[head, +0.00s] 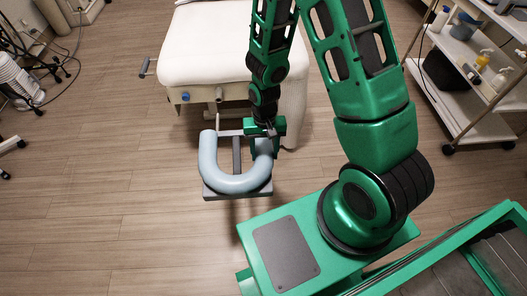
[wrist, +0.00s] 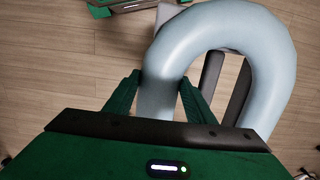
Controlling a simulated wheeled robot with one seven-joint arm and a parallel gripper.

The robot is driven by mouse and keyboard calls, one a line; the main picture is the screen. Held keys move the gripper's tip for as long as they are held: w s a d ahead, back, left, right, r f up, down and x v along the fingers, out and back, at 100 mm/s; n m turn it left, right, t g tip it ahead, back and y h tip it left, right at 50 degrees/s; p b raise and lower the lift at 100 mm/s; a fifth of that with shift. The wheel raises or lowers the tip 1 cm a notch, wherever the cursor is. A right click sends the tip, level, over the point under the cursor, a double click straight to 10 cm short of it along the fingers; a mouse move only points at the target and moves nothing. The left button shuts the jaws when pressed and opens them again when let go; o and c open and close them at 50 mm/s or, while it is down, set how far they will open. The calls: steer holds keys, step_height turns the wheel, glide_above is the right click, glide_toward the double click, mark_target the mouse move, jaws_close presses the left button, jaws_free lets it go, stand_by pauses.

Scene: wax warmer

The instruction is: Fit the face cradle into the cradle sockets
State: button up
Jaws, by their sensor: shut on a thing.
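The face cradle (head: 235,184) is a pale blue U-shaped cushion, just in front of the near end of the massage bed (head: 215,45). Its closed curve points toward me and its open end toward the bed. My gripper (head: 265,132) is shut on the right arm of the U. In the wrist view the cradle (wrist: 275,55) runs between the fingers of my gripper (wrist: 158,98). Dark grey bars (head: 236,155) show inside the U, and a grey plate (head: 210,194) shows beneath it. I cannot make out the cradle sockets; the bed's end is partly hidden by my arm.
A pale rod or lever (head: 214,118) hangs below the bed end, close to the cradle. A white shelf cart (head: 470,65) with bottles stands at the right. White stacked items (head: 18,80) stand at the far left. The wooden floor (head: 110,190) at left is clear.

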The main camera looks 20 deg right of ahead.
steer(key=shift+s, duration=0.1)
steer(key=shift+w+d, duration=0.3)
steer(key=shift+w, duration=0.7)
steer(key=shift+w+d, duration=0.35)
steer(key=shift+w, duration=0.6)
steer(key=shift+w+d, duration=0.3)
steer(key=shift+w, duration=0.7)
steer(key=shift+r, duration=0.1)
steer(key=shift+w+d, duration=0.3)
steer(key=shift+w, duration=0.65)
steer(key=shift+w+d, duration=0.3)
steer(key=shift+w, duration=0.6)
steer(key=shift+w+d, duration=0.3)
steer(key=shift+w, duration=0.65)
steer(key=shift+w+d, duration=0.2)
steer(key=shift+w, duration=0.4)
steer(key=shift+w+d, duration=0.15)
steer(key=shift+w, duration=0.4)
steer(key=o, duration=2.5)
steer(key=shift+o, duration=0.2)
steer(key=shift+r, duration=0.15)
